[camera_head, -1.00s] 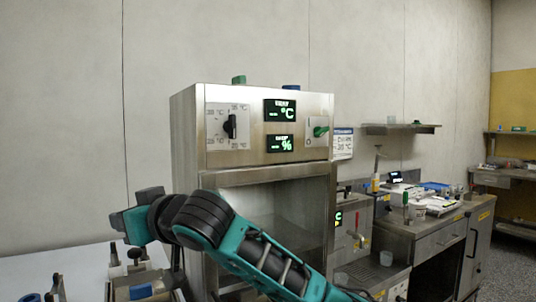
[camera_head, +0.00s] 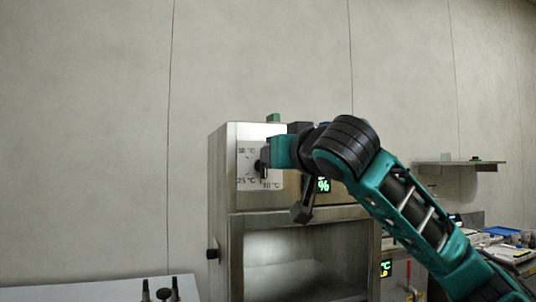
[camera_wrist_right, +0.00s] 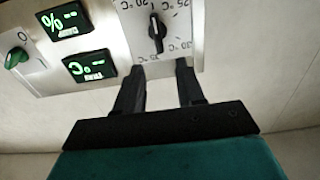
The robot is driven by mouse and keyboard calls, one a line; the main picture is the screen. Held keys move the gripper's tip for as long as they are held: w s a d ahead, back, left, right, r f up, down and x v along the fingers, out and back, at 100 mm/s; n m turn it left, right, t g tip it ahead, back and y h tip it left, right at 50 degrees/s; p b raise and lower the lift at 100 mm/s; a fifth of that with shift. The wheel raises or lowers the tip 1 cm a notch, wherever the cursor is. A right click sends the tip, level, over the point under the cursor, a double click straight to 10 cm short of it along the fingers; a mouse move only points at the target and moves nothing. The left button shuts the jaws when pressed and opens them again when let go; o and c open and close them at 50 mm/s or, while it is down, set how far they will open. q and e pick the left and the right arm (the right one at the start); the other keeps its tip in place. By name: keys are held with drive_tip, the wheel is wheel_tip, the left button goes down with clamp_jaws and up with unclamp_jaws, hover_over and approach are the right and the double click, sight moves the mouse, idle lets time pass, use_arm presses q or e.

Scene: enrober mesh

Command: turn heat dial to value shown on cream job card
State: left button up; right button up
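The heat dial is a black knob (camera_wrist_right: 156,32) on a pale plate (camera_head: 247,155) marked in °C, on the steel machine's front. In the right wrist view it appears upside down, its long grip roughly upright; which mark it points to is unclear. My right gripper (camera_wrist_right: 160,68) is open, with its two dark fingers apart. The fingertips reach the plate's edge in that view, with the knob beyond them and not visibly gripped. In the head view my right arm covers part of the machine's front. No job card can be made out now. My left gripper is not in view.
The steel machine (camera_head: 222,180) has a % display (camera_wrist_right: 66,20), a °C display (camera_wrist_right: 90,67) and a green switch (camera_wrist_right: 16,58) beside the dial. A pale table (camera_head: 120,291) is at lower left. A wall shelf (camera_head: 460,164) and cluttered counter stand right.

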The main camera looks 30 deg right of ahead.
sight(263, 165)
drive_tip(key=p+x, duration=0.1)
drive_tip(key=x, duration=0.6)
drive_tip(key=shift+w, duration=0.2)
drive_tip(key=shift+c, duration=0.4)
clamp_jaws()
